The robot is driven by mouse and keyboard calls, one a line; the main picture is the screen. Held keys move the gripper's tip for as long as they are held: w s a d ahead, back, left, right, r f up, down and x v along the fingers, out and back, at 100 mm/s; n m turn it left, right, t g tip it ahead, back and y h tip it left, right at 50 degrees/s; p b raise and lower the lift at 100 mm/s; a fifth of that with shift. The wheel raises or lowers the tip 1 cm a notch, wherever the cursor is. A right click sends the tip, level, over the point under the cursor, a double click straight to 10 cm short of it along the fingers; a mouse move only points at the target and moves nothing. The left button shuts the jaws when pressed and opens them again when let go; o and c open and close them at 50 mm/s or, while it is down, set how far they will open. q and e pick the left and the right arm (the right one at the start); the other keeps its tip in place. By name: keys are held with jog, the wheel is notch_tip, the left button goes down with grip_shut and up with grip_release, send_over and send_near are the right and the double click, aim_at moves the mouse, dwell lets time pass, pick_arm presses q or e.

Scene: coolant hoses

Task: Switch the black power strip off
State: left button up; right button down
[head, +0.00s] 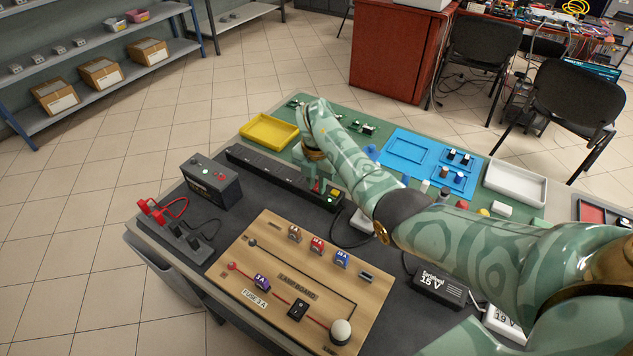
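The black power strip (268,168) lies lengthwise on the dark mat, running from the back left toward the middle of the table. My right gripper (318,186) comes down over the strip's right end, beside small red and yellow-green parts there. The hand and arm partly cover this end, so I cannot tell whether the fingers are open or shut, or whether they touch the strip. The state of the strip's switch is too small to tell. My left gripper is not in view.
A black battery box (211,184) stands left of the strip. A wooden lamp board (262,303) with fuses and a switch lies in front. A yellow tray (268,131) and blue tray (408,153) lie behind. A black 15 V supply (438,288) lies below my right arm.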

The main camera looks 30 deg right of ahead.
jog(key=shift+w+d+f+g+y+b, duration=0.25)
jog(key=shift+g+y+b, duration=0.25)
jog(key=shift+y+b, duration=0.4)
jog(key=shift+d+r+b, duration=0.1)
jog(key=shift+b, duration=0.35)
jog(key=shift+r+g+y, duration=0.15)
jog(key=shift+g+y, duration=0.15)
jog(key=shift+y, duration=0.1)
jog(key=shift+r, duration=0.1)
jog(key=c, duration=1.6)
grip_release()
jog(key=shift+o, duration=0.2)
jog(key=p+v, duration=0.3)
jog(key=v, duration=1.3)
